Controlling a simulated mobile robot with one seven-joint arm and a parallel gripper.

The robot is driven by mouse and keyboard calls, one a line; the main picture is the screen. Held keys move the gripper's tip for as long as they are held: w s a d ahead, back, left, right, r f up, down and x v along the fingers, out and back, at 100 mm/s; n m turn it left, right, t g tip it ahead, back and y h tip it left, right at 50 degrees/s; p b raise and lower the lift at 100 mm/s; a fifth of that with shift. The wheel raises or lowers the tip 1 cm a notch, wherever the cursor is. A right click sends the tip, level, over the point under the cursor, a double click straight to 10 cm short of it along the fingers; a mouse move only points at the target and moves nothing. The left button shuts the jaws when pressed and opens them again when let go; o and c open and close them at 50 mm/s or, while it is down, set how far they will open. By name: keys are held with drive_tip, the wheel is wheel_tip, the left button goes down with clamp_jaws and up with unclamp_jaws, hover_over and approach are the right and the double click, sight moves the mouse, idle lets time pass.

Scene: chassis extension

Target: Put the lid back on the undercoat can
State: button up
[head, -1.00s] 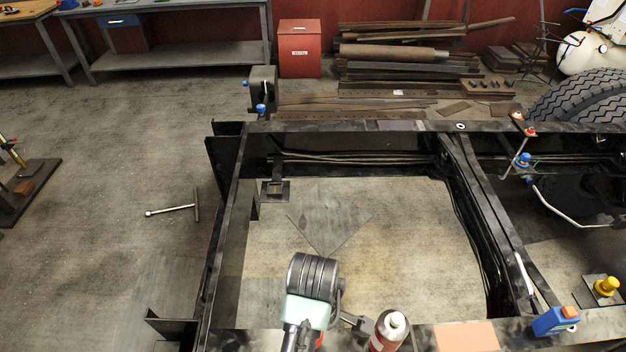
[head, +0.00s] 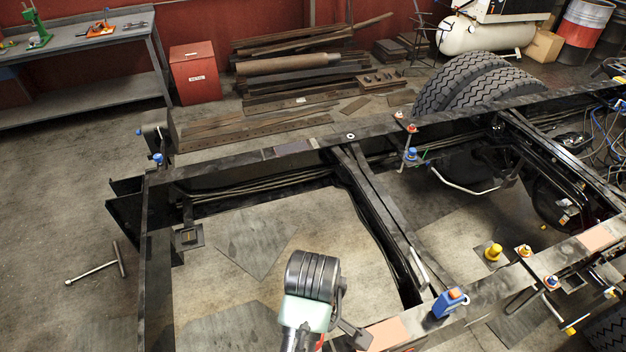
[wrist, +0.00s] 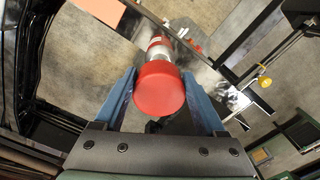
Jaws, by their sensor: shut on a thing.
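The red lid (wrist: 162,90) is between the blue fingers of my gripper (wrist: 162,88) in the wrist view, its round face toward the camera. My gripper is shut on it. Directly behind the lid, a red and white can (wrist: 158,46) shows in part, most likely the undercoat can. The lid hides much of it, and I cannot tell whether the two touch. In the head view my arm (head: 312,280) reaches down to the bottom edge. The fingers are not clearly visible there, and the can is out of that picture.
The black chassis frame (head: 270,150) surrounds an open floor area. On the near rail are an orange patch (head: 390,334) and a blue box-shaped tool (head: 448,302). Large tyres (head: 470,85) are behind the far rail.

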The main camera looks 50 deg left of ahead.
drive_tip(key=shift+s+f, duration=0.15)
drive_tip(key=shift+f, duration=1.75)
drive_tip(key=shift+f+b, duration=0.7)
drive_tip(key=shift+f, duration=0.55)
drive_tip(key=shift+p, duration=0.65)
drive_tip(key=shift+f, duration=0.15)
drive_tip(key=o, duration=1.3)
drive_tip(key=shift+c, duration=0.2)
drive_tip(key=shift+r, duration=3.5)
clamp_jaws()
